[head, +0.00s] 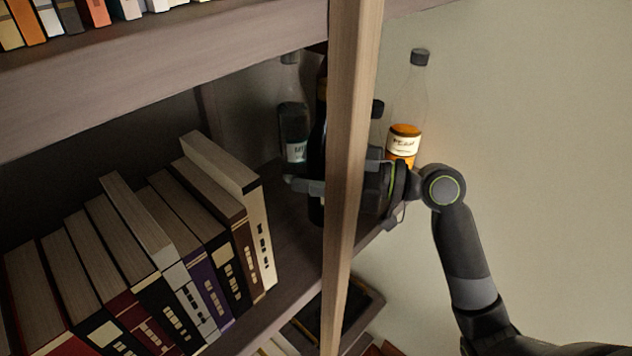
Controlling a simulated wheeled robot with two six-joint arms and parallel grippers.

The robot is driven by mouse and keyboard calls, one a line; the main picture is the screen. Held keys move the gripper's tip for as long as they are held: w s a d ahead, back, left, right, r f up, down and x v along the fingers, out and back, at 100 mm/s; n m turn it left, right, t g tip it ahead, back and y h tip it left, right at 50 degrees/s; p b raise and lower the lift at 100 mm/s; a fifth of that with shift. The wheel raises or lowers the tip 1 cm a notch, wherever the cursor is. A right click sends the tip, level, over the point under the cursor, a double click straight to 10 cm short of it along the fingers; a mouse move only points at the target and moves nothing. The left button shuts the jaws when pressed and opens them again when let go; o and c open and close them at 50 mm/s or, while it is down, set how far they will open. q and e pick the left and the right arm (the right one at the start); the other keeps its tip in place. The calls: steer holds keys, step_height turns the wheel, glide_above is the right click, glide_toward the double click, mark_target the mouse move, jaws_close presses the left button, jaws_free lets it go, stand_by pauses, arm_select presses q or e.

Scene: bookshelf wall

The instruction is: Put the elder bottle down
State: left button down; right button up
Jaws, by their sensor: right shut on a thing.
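My right gripper (305,186) reaches in from the right, behind the wooden upright, at the shelf with the bottles. It is shut on a dark bottle (317,150), which stands about upright. The upright hides much of this bottle and part of the gripper. I cannot read its label, so I cannot confirm that it is the elder bottle. Whether its base touches the shelf board (296,236) is hidden. My left gripper is not in view.
A clear bottle with dark contents (293,120) stands just left of the dark bottle. A bottle with orange contents (404,130) stands to the right. The wooden upright (348,120) is in front. Several leaning books (215,225) fill the shelf's left.

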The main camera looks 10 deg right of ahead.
step_height(320, 180, down, 4)
steer(key=shift+r+b, duration=0.25)
steer(key=shift+b, duration=0.6)
steer(key=o, duration=1.6)
steer(key=shift+f, duration=0.1)
